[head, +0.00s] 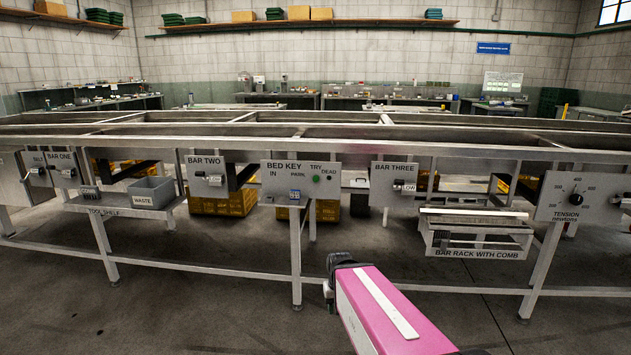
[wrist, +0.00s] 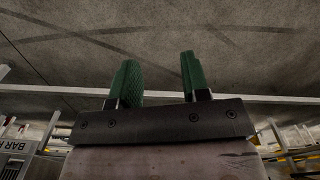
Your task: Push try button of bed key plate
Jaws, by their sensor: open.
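The bed key plate (head: 300,183) is a grey panel on the front rail of the long frame, in the middle of the head view. Under its TRY label is a small round green button (head: 316,179). IN, PARK and DEAD are also lettered on it, and a small key block (head: 295,195) sits at its lower edge. My gripper (wrist: 160,72) shows in the wrist view with two green-padded fingers apart and nothing between them. In the head view my pink arm is low and right of the plate, clear of it; the fingers cannot be made out there.
The bar two plate (head: 206,178) is left and the bar three plate (head: 393,184) right. A frame leg (head: 296,250) stands below the key plate, and a low cross rail (head: 200,271) runs along the front. Floor in front is open.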

